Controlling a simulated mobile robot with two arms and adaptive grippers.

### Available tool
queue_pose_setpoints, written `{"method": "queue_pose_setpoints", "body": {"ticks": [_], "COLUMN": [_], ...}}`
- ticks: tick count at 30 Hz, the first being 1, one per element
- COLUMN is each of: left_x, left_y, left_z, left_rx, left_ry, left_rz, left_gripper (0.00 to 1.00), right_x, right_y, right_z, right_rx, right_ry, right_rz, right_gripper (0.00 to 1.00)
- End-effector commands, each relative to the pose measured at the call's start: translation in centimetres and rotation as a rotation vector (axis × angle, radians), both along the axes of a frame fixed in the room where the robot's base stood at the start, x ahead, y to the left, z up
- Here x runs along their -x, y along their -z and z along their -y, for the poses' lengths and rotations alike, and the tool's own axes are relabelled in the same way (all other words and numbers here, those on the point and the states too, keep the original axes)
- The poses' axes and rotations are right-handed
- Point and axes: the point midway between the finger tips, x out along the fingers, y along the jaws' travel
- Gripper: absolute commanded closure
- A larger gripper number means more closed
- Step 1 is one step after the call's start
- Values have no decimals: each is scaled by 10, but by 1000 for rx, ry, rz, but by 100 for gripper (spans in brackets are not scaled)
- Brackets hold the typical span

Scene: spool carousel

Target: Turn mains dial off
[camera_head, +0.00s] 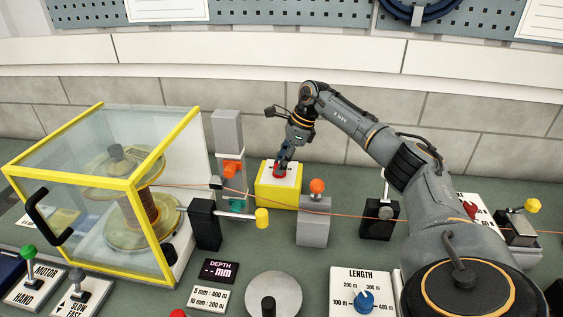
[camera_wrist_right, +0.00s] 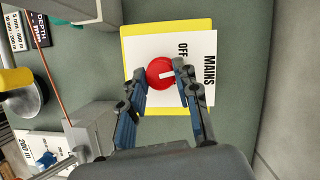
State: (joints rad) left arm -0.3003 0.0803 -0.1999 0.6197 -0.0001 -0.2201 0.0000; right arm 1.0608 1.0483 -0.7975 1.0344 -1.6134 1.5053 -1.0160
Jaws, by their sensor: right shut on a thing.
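The mains dial (camera_wrist_right: 158,73) is a red round knob with a white pointer mark, on a white plate lettered MAINS and OFF. The plate is on a yellow box (camera_head: 278,197) near the back wall. My right gripper (camera_wrist_right: 163,77) is shut on the dial, with a finger on each side of it. In the wrist view the pointer mark faces right, toward the lettering, slightly below the word OFF. The right finger hides part of the plate. In the head view the dial (camera_head: 279,173) shows under my right fingertips. My left gripper is not in view.
A yellow-framed clear guard (camera_head: 84,185) over a spool stands at left. A grey block with an orange knob (camera_head: 314,220) is right of the yellow box. An orange wire (camera_head: 345,215) crosses the bench. A LENGTH dial (camera_head: 364,300) is in front.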

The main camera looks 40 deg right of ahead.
Motion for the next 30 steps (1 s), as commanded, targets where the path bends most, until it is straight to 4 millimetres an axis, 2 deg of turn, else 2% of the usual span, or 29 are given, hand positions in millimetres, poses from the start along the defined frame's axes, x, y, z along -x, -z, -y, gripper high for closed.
{"method": "queue_pose_setpoints", "body": {"ticks": [15, 30], "left_x": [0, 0], "left_y": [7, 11], "left_z": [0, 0], "left_rx": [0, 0], "left_ry": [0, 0], "left_rz": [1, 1], "left_gripper": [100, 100], "right_x": [-4, -4], "right_y": [-1, -1], "right_z": [1, 2], "right_rx": [0, 3], "right_ry": [-427, -581], "right_rz": [6, 6], "right_gripper": [100, 100]}}
